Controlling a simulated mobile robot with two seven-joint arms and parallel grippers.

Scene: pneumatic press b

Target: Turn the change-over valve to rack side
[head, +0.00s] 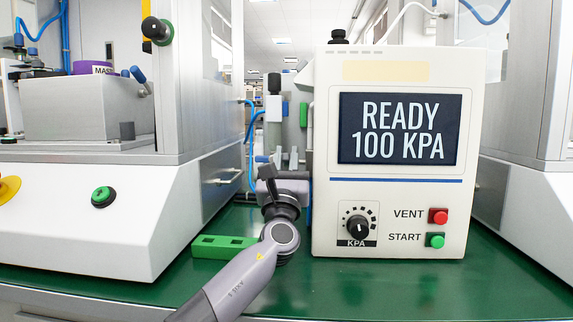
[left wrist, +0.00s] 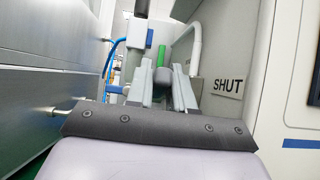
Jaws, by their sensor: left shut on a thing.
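My left gripper (head: 285,158) reaches into the gap between the white machine and the cream control box. In the left wrist view its two fingers (left wrist: 162,88) are shut on a dark rounded piece, apparently the end of the change-over valve's handle (left wrist: 163,75). A green upright part (left wrist: 162,55) shows just behind it, and it also shows in the head view (head: 303,115). Which side the valve points to cannot be told. My right gripper is not in view.
The control box (head: 400,75) reads READY 100 KPA on its screen (head: 403,129) and stands close to the right of my left arm. The white machine (head: 90,220) is on the left. A green block (head: 222,246) lies on the green table (head: 350,285). Blue hoses (head: 250,125) run behind.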

